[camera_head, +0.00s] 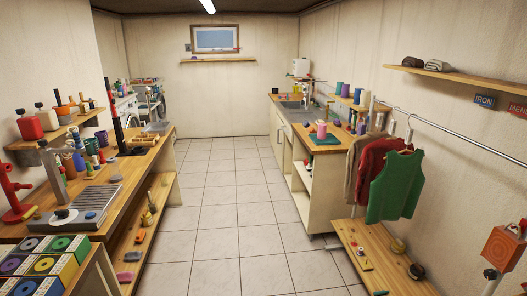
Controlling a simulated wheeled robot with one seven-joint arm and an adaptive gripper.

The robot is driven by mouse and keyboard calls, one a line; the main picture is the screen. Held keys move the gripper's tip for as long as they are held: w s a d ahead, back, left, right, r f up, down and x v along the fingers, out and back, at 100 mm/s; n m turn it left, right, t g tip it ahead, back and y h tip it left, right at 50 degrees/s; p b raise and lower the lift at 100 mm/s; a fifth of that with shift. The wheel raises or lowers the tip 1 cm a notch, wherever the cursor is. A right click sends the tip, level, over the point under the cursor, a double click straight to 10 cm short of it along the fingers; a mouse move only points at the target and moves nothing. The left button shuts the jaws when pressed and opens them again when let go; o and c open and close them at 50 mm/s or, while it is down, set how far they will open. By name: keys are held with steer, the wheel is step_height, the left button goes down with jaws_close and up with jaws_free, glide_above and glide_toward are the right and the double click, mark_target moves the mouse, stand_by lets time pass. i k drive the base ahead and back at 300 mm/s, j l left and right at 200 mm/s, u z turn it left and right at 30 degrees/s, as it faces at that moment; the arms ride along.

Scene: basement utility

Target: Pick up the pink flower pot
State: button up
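A small pink object (321,131) stands upright on a green mat (325,140) on the right-hand wooden counter (318,148). It is the pink thing that stands out most here, but it is too small to tell whether it is a flower pot. Small items stand close to its right. My gripper does not show in the head view, so I cannot see what it holds.
A tiled aisle (228,190) runs clear between the counters. The left workbench (135,160) is crowded with tools. Hanging garments (395,185) and a low wooden shelf (375,265) stand nearer on the right. A sink (292,106) lies farther back.

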mark_target(322, 128)
steer(key=i, duration=2.1)
steer(key=i+z, duration=0.25)
steer(key=i, duration=0.35)
steer(key=i+j+z, duration=0.3)
steer(key=i, duration=0.25)
steer(key=i+j+z, duration=0.25)
steer(key=i, duration=0.3)
steer(key=i+j+z, duration=0.3)
steer(key=i, duration=0.25)
steer(key=j, duration=0.1)
